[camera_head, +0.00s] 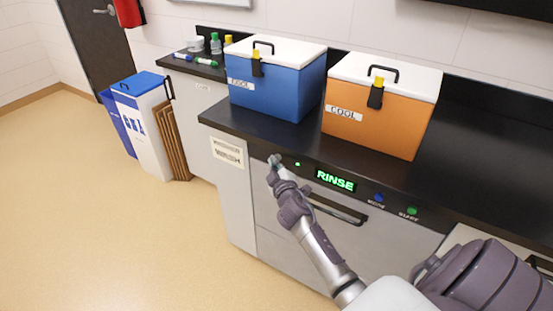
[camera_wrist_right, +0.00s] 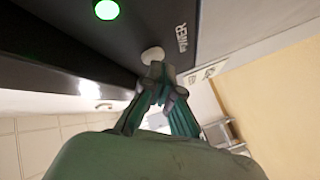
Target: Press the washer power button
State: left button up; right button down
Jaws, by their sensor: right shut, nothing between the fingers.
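The washer (camera_head: 280,220) is a light grey front panel under the black counter, with a black control strip. Its display (camera_head: 335,181) reads RINSE in lit green letters. My right gripper (camera_head: 275,161) is shut and empty at the left end of the strip, covering that spot in the head view. In the right wrist view its fingertips (camera_wrist_right: 160,70) are at the pale round power button (camera_wrist_right: 153,55), beside a label reading POWER. The tips overlap the button's lower edge; I cannot tell whether they press it. A small green light (camera_head: 297,164) glows to the right; my left gripper is out of view.
A blue MODE button (camera_head: 378,197) and a green START button (camera_head: 411,211) sit farther right on the strip. The washer's handle (camera_head: 337,208) is below the display. Blue (camera_head: 270,85) and orange (camera_head: 370,125) coolers stand on the counter above.

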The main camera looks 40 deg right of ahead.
jog(key=shift+s+a, duration=0.15)
jog(key=shift+a, duration=0.2)
jog(key=s+a, duration=0.2)
jog(key=a, duration=0.3)
jog(key=shift+s+a+b, duration=0.15)
jog(key=shift+a+b, duration=0.15)
jog(key=shift+a, duration=0.05)
dwell(0.6)
